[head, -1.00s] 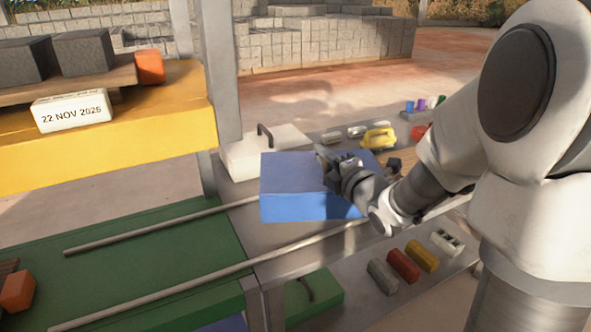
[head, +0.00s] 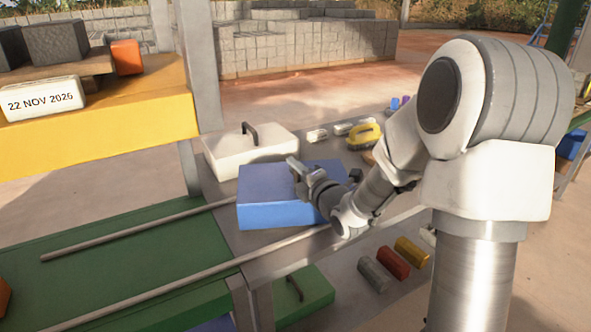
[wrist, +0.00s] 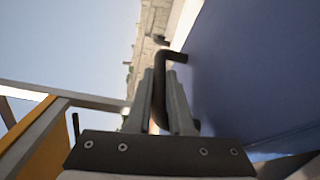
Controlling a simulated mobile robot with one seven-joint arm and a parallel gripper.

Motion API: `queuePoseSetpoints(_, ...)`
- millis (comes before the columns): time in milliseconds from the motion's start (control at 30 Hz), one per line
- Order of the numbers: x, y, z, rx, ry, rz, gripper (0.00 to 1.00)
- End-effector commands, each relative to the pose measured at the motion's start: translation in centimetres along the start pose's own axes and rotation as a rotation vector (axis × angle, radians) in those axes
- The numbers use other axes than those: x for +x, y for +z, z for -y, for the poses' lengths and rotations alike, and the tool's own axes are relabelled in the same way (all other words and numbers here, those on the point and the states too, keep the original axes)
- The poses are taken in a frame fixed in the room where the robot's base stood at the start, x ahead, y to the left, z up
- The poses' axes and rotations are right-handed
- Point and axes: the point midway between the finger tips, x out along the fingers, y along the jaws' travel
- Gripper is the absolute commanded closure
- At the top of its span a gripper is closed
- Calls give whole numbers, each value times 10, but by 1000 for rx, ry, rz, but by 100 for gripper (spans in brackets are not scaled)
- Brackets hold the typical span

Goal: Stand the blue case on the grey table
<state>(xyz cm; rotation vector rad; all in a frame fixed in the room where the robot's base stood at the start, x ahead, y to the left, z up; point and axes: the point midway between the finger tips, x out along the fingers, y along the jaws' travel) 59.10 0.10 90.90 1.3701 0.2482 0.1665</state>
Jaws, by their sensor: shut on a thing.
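The blue case (head: 266,187) is over the grey table (head: 238,243) in the head view, with a broad face up. It is at or just above the tabletop; I cannot tell whether it touches. In the wrist view my gripper (wrist: 158,88) is shut on the case's dark handle (wrist: 174,56), and the blue case (wrist: 255,70) fills the right side. The handle is mostly hidden in the head view.
A white case (head: 248,152) with a dark handle sits just behind the blue case. Metal rails (head: 140,228) run along the left. A green case (head: 305,297) and coloured blocks (head: 393,263) lie on a lower shelf.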

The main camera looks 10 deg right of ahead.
Motion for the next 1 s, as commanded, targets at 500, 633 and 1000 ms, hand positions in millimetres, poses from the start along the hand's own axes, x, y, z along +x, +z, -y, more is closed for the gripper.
queuePoseSetpoints(500, 0, 0, 2, 0, 0, 0, 50)
queuePoseSetpoints(633, 0, 0, -1, 0, -1, 0, 50)
queuePoseSetpoints(1000, -67, 1, -2, -1, -2, 2, 50)
